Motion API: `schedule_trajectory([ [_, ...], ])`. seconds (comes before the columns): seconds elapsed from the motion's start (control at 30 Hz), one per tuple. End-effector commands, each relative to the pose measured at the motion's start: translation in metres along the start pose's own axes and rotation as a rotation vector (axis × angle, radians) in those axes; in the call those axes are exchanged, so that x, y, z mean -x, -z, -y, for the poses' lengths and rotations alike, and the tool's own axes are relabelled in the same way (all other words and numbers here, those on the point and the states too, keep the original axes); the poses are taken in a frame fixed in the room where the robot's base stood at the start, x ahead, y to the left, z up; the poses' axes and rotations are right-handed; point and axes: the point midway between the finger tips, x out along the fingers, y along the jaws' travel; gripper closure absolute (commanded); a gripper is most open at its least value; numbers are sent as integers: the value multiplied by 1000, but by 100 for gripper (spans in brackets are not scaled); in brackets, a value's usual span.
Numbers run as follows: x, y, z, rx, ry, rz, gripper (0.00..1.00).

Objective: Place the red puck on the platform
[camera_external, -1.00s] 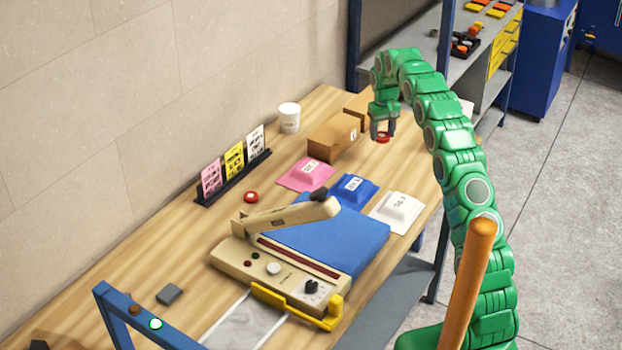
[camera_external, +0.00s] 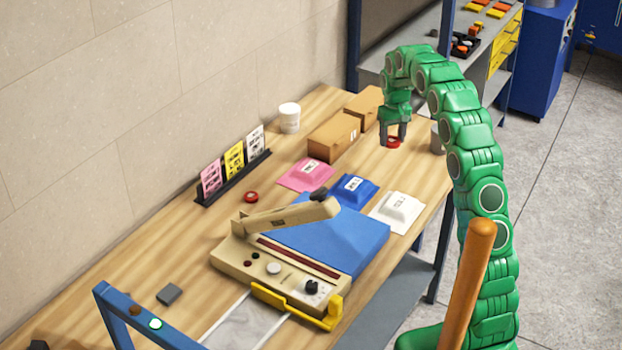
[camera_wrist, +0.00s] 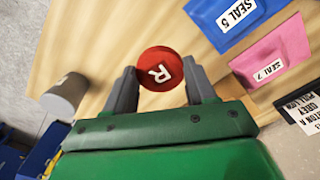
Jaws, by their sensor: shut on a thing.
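My gripper (camera_external: 394,138) is shut on a red puck (camera_wrist: 160,68), which shows a white letter R in the wrist view. The puck sits between the two grey fingertips, and the external view shows it (camera_external: 393,143) over the far right part of the wooden table. I cannot tell its exact height. A grey cylinder (camera_external: 437,138) stands to the right of my gripper near the table's right edge. It also shows at the left in the wrist view (camera_wrist: 63,97). It may be the platform, but I cannot tell for sure.
Cardboard boxes (camera_external: 333,137) stand left of my gripper. Pink (camera_external: 306,175), blue (camera_external: 352,190) and white (camera_external: 397,211) packs lie nearer. A heat sealer (camera_external: 285,268) fills the near middle. Another red round piece (camera_external: 251,196) lies by the card rack (camera_external: 233,178). Bare wood surrounds my gripper.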

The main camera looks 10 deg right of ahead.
Motion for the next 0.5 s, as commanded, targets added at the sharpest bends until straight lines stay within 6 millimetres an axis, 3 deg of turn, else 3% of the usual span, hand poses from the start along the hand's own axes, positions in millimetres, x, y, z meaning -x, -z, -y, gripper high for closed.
schedule_trajectory([
  [0.27, 5, -8, 11, 15, 0, 0, 74],
  [0.5, 21, -35, 51, 76, -1, -3, 74],
])
